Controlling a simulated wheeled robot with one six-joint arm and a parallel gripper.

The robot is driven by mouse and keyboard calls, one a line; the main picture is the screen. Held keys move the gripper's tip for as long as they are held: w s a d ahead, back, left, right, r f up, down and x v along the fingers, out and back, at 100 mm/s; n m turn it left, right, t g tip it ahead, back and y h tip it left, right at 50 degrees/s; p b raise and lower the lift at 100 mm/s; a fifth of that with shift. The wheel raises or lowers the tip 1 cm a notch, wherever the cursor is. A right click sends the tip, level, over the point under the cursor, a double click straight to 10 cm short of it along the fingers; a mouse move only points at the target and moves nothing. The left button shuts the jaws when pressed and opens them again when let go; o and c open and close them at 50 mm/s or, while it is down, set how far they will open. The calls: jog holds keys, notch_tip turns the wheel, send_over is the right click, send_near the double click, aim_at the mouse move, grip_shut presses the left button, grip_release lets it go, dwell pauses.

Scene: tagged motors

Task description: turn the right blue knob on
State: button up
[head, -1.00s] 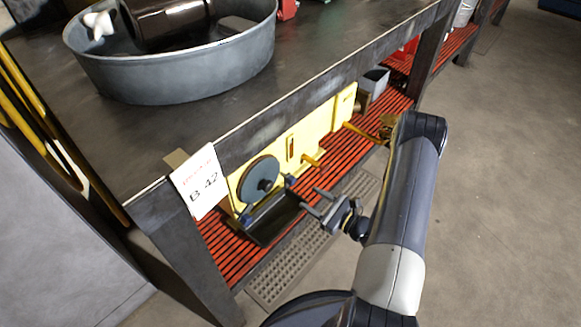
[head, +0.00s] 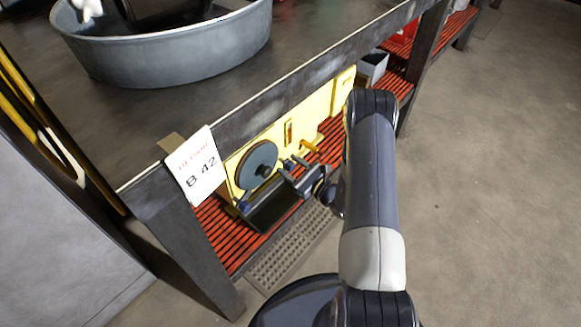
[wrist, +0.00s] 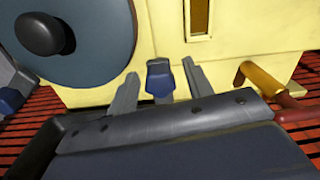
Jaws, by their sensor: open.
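The right blue knob (wrist: 159,78) shows in the wrist view on the front of a yellow machine (wrist: 155,25). My gripper (wrist: 159,71) is open, with one grey finger on each side of this knob. Gaps show between the knob and both fingers; I cannot tell how deep the fingers reach. In the head view my gripper (head: 293,162) is at the machine's front, right of the round grey-blue disc (head: 256,165), and hides the right knob. A second blue knob (head: 243,206) sits lower left of the disc. It also shows at the wrist view's left edge (wrist: 11,100).
The machine stands on a red slatted shelf (head: 215,222) under a dark workbench (head: 150,125). An orange-yellow handle (wrist: 262,80) sticks out right of the knob. The floor at right is clear.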

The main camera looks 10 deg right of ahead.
jog(key=shift+w+a, duration=0.1)
jog(key=shift+w, duration=0.05)
jog(key=c, duration=1)
